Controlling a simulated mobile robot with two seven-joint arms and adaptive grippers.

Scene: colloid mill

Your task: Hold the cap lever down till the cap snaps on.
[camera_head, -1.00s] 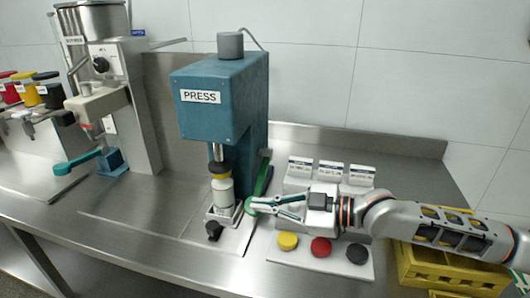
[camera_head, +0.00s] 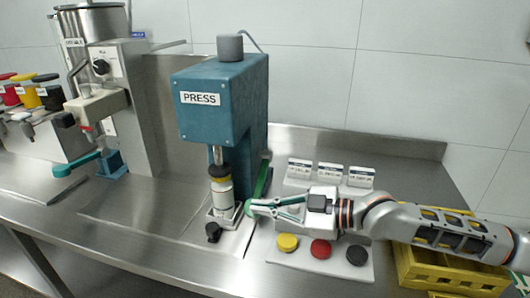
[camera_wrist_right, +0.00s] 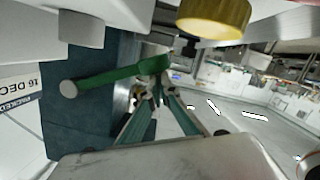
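The teal press (camera_head: 212,105), labelled PRESS, stands mid-counter. Under its ram, a white bottle (camera_head: 221,193) with a yellow band stands upright on the base; a dark piece sits at its top, and I cannot tell whether the cap is seated. The green lever (camera_head: 263,180) slopes down along the press's right side. It also shows in the right wrist view (camera_wrist_right: 115,77), with a grey end. My right gripper (camera_head: 250,205) is at the lever's lower end, its fingertips (camera_wrist_right: 159,90) close together beside it; contact and grip are unclear. My left gripper is out of view.
A white tray (camera_head: 330,262) with yellow, red and black caps lies below my right wrist, with several cards behind. A yellow crate (camera_head: 415,275) is at the right. The mill (camera_head: 130,100) stands left; bare steel counter (camera_head: 150,215) lies between.

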